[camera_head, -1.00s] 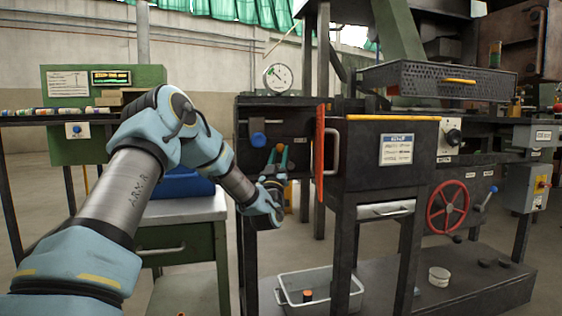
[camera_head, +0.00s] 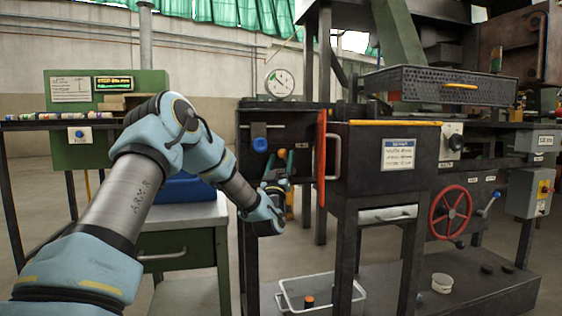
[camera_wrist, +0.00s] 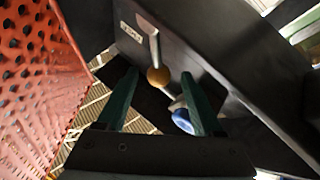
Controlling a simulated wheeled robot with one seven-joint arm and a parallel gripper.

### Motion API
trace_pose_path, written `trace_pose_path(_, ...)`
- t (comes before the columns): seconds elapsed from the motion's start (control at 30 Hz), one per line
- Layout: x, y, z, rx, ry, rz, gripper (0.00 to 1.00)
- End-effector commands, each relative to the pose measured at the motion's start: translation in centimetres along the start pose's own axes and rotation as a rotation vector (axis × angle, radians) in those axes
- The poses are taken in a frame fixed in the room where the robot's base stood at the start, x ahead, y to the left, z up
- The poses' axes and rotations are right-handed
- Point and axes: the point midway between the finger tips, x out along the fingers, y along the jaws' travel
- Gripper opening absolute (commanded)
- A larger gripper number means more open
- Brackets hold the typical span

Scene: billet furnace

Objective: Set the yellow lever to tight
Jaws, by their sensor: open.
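The yellow lever shows in the wrist view as a short pale rod ending in a yellow-brown ball knob (camera_wrist: 158,76). It stands on a dark panel just below a small white label, whose text is too blurred to read. My gripper (camera_wrist: 160,78) is open, with its two green fingers on either side of the knob in the picture. I cannot tell whether they touch it or how deep the knob sits between them.
A blue knob (camera_wrist: 182,120) lies close by the right finger; it also shows in the head view (camera_head: 260,145). The red perforated door (camera_wrist: 35,85) stands open close on the left in the wrist view. A grey bin (camera_head: 290,308) is on the floor below.

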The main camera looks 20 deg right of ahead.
Motion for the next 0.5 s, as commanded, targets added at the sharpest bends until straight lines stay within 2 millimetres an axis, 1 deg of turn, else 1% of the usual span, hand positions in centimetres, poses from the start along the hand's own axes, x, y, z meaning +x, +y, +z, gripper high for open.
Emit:
trace_pose_path(0.07, -0.5, 0.0, 0.1, 0.0, -0.001, 0.0, 0.69)
trace_pose_path(0.17, -1.8, 0.0, 0.1, 0.0, -0.003, 0.001, 0.69)
trace_pose_path(0.4, -6.6, 0.0, 0.2, 0.0, -0.005, 0.001, 0.69)
trace_pose_path(0.5, -8.4, 0.0, 0.1, -0.001, -0.005, 0.0, 0.69)
